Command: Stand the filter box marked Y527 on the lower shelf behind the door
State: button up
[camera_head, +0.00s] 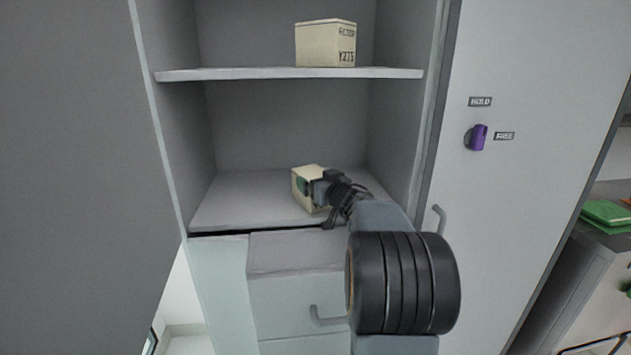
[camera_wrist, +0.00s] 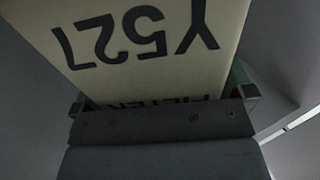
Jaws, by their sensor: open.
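The cream filter box (camera_head: 308,184) stands on the lower shelf (camera_head: 240,200) of the open cabinet, near its front right. In the wrist view the box (camera_wrist: 150,75) fills the upper middle, and its marking Y527 reads upside down. My gripper (camera_head: 312,187) is at the box in the head view. In the wrist view my gripper (camera_wrist: 165,100) has its jaws open, one finger on each side of the box. Whether the fingers touch it cannot be told. The arm hides the right part of the box in the head view.
A second cream box (camera_head: 325,44) marked Y275 stands on the upper shelf (camera_head: 290,74). A door (camera_head: 540,220) at right carries a purple knob (camera_head: 478,137) between HOLD and FREE labels. Drawers (camera_head: 295,290) lie below the lower shelf. The lower shelf's left part is clear.

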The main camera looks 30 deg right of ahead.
jog(key=shift+r, duration=0.3)
jog(key=s, duration=1.2)
jog(key=shift+a+f, duration=0.15)
jog(key=shift+a, duration=0.2)
